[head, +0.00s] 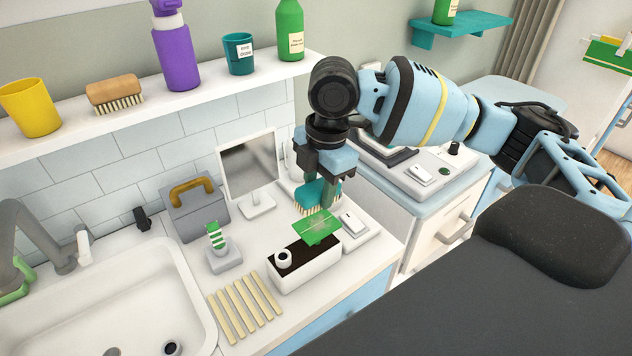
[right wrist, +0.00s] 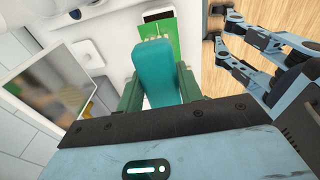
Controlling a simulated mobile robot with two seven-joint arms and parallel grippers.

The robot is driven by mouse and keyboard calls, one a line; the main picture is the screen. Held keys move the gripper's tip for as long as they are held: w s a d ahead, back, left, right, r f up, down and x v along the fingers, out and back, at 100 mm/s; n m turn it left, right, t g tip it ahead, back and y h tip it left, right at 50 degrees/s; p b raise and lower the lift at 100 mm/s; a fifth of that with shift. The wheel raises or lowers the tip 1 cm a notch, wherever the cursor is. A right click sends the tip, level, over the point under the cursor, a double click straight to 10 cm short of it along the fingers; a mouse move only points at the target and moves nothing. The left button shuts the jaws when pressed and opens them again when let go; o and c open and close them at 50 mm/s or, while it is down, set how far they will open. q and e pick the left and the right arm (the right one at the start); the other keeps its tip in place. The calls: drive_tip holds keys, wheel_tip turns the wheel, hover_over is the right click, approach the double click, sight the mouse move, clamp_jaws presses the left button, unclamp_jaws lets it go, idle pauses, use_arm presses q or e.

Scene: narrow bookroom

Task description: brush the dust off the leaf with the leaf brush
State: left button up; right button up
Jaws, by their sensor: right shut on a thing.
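My right gripper (head: 332,190) is shut on the teal leaf brush (head: 316,194), which has pale bristles pointing down. In the right wrist view the brush (right wrist: 155,72) lies between the green fingers. The flat green leaf (head: 317,228) is just below and in front of the bristles, over a white planter (head: 305,277) with dark soil. The leaf also shows beyond the brush tip in the right wrist view (right wrist: 160,25). I cannot tell whether the bristles touch it. Any dust is too small to make out. My left gripper is not in view.
A small white device (head: 352,224) stands close right of the leaf. A mirror (head: 250,168), a grey toolbox (head: 196,212) and a green-striped item on a stand (head: 217,240) are behind and left. Pale slats (head: 245,308) lie in front, beside the sink (head: 110,290).

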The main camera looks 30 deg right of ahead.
sight(319, 205)
drive_tip(key=shift+s, duration=0.1)
drive_tip(key=shift+f, duration=2.25)
drive_tip(key=shift+f, duration=0.5)
drive_tip(key=shift+f, duration=0.15)
idle(1.2)
drive_tip(key=shift+s, duration=0.15)
drive_tip(key=shift+s, duration=0.5)
drive_tip(key=shift+w, duration=0.2)
